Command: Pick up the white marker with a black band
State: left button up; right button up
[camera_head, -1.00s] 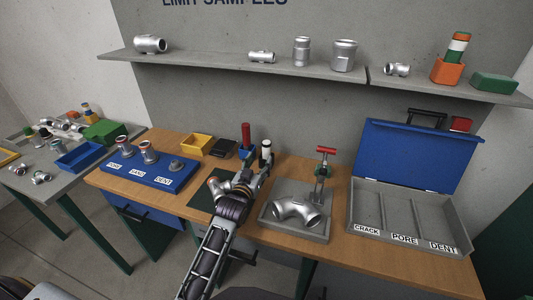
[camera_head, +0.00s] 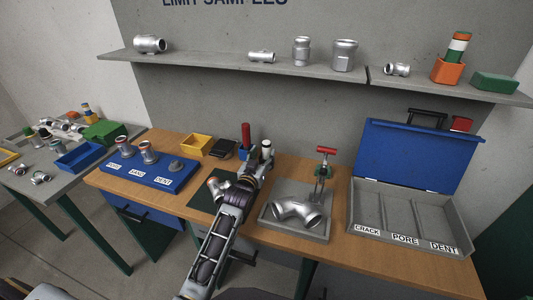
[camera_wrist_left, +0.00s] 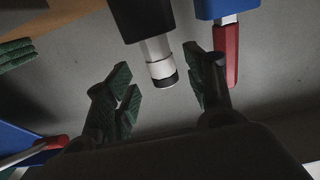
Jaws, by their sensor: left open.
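The white marker with a black band (camera_head: 266,149) stands upright near the back of the wooden bench, just beyond my left gripper (camera_head: 258,163). In the left wrist view the marker (camera_wrist_left: 157,50) comes out of a black holder (camera_wrist_left: 140,15), its black band near the free end. My left gripper (camera_wrist_left: 160,88) is open there, with one green-padded finger on each side of the marker's banded end. I see no clear contact. In the head view the gripper hides the marker's lower part. My right gripper is not in view.
A red marker (camera_head: 246,134) in a blue holder stands close to the left of the white one. A clamp with a red handle (camera_head: 326,151) and a pipe elbow (camera_head: 297,211) are to the right. A yellow bin (camera_head: 196,145) and dark box (camera_head: 223,149) are to the left.

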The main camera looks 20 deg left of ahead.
aim_at(265, 149)
pick_arm(q)
jog(key=shift+w, duration=0.15)
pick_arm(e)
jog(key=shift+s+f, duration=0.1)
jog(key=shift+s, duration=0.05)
pick_arm(q)
jog(key=shift+w+r, duration=0.15)
jog(key=shift+w, duration=0.05)
jog(key=shift+w+r, duration=0.1)
jog(key=shift+w, duration=0.45)
jog(key=shift+w+r, duration=0.15)
jog(key=shift+w, duration=1.55)
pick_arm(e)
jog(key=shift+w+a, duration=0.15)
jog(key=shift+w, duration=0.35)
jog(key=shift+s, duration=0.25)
